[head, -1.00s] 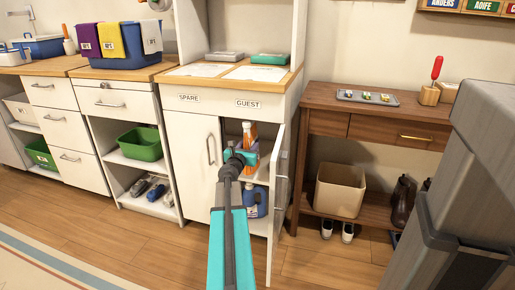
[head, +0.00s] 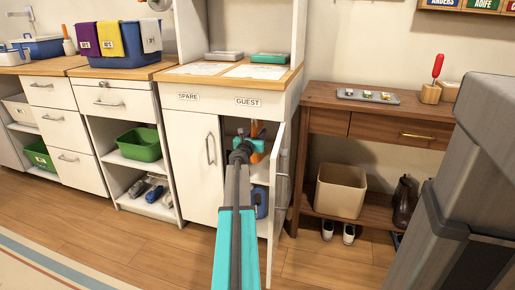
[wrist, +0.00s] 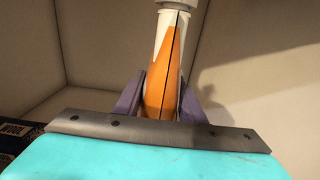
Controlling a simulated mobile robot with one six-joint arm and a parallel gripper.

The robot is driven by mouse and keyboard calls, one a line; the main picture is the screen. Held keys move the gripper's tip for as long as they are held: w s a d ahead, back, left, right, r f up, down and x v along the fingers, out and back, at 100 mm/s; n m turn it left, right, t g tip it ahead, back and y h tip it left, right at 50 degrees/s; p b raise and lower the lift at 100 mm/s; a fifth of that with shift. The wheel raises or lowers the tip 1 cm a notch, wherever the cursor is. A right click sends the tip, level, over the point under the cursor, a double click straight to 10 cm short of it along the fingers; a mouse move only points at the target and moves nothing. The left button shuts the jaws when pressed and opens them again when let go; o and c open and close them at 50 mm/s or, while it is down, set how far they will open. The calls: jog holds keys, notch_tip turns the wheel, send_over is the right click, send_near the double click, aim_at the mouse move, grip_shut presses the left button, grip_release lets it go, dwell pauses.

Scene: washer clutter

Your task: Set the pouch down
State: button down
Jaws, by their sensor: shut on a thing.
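An orange and white pouch (wrist: 163,75) with a white top stands upright between the purple fingers of my gripper (wrist: 160,108), which is shut on it. In the head view, my gripper (head: 247,143) is at the upper compartment of the open cabinet (head: 228,190). It hides most of the pouch, and only a bit of orange (head: 258,147) shows. I cannot tell whether the pouch's bottom touches the shelf (head: 262,181).
The cabinet door (head: 279,195) stands open on the right. A blue jug (head: 262,203) is in the compartment below, partly behind my arm. A dark lettered box (wrist: 14,136) shows at the left in the wrist view. Pale walls surround the pouch.

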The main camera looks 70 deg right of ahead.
jog(key=shift+a+f, duration=0.1)
jog(key=shift+f, duration=0.7)
notch_tip(320, 180, down, 5)
jog(key=b, duration=0.3)
jog(key=shift+r+b, duration=0.15)
jog(key=shift+b, duration=0.2)
jog(key=shift+d+b, duration=0.2)
jog(key=shift+b, duration=0.1)
jog(key=shift+f, duration=0.2)
jog(key=c, duration=1.2)
grip_release()
jog(key=shift+o, duration=0.2)
jog(key=shift+r, duration=0.1)
jog(key=a+p, duration=0.3)
jog(key=a, duration=0.9)
jog(key=shift+s, duration=0.3)
